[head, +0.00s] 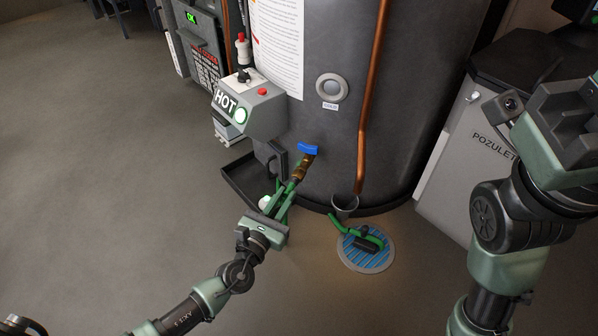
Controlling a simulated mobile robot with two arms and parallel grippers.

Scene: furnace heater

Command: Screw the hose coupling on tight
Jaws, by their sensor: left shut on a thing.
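The brass drain valve (302,168) with a blue handle (308,149) sticks out low on the front of the dark tank. My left gripper (289,191) reaches up from the lower left and is shut on the green hose coupling (293,184) just below the brass outlet. The fingers partly cover the coupling, and I cannot tell how far it is seated on the thread. The other part of the green hose (376,241) lies by the floor drain. My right gripper (565,125) is raised at the right edge, away from the valve; its fingertips are not clear.
A copper pipe (366,100) runs down the tank to a grey funnel (345,204). A round blue floor drain (366,252) is in front. A grey HOT control box (249,107) is above left of the valve. Open floor lies left.

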